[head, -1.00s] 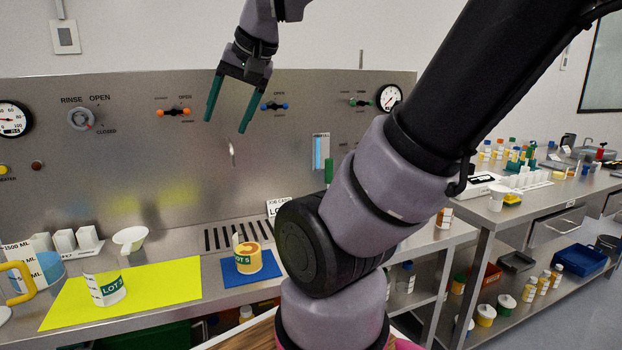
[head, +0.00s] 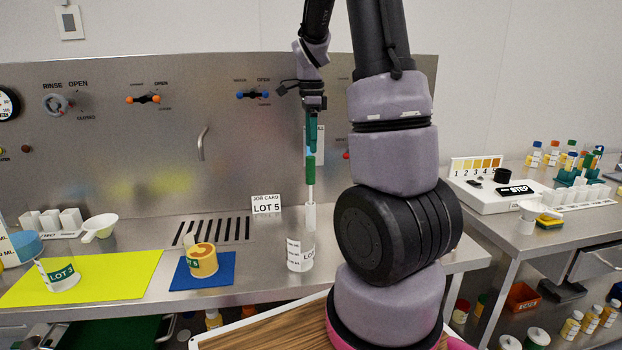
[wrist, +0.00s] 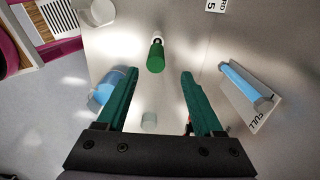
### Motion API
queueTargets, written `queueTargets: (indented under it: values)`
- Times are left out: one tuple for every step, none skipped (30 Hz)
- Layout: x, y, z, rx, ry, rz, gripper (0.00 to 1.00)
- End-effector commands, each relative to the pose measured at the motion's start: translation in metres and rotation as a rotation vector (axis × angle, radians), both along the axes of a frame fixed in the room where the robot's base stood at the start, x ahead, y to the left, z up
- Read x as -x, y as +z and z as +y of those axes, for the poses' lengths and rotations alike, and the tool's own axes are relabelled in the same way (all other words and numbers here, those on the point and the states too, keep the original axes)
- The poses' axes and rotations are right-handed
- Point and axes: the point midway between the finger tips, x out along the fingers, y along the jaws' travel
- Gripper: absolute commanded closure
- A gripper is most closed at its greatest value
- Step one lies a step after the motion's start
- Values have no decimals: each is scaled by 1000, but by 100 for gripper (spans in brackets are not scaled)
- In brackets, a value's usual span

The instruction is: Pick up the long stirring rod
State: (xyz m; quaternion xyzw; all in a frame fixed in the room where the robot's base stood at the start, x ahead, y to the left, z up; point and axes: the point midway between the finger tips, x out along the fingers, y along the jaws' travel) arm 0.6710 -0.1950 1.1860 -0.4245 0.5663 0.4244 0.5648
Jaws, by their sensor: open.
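The long stirring rod stands upright on the steel counter, its green handle (head: 310,170) at the top and a pale shaft below, reaching into a narrow white holder (head: 310,216). In the wrist view the green handle (wrist: 155,57) shows nearly end-on, between the finger lines and slightly beyond the fingertips. My gripper (head: 311,148) points down just above the handle in the head view. In the wrist view my gripper (wrist: 160,73) is open with nothing between its fingers. Whether a finger touches the handle cannot be told.
A blue cylinder with a card (wrist: 245,85) is close to the right finger. A LOT 5 job card (head: 266,204) stands behind. A yellow mat (head: 120,270) and blue mat (head: 225,275) lie left.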

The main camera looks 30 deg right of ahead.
Motion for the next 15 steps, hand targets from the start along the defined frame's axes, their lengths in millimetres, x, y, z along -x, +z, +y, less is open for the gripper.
queueTargets:
  values:
    - [1, -10, 0, -1, -1, 4, 32]
    - [1, -14, 0, -1, 0, 3, 32]
    - [1, -20, 0, -1, 0, 3, 32]
    - [1, -24, 0, -1, 0, 2, 32]
    - [1, -27, 0, -2, 1, 2, 32]
    - [1, -31, 0, -2, 1, 2, 32]
    - [1, -33, 0, 0, 1, 0, 32]
    - [1, -34, 0, 0, 2, 0, 32]
    - [1, -36, 0, -1, 2, 0, 32]
    - [2, -39, 1, -1, 2, 0, 32]
    - [2, -42, 1, -1, 2, 1, 32]
    - [3, -47, 2, -1, 2, 1, 32]
    - [4, -52, 2, -2, 2, 3, 32]
    - [5, -57, 2, -1, 3, 2, 32]
    - [6, -63, 3, -2, 3, 3, 32]
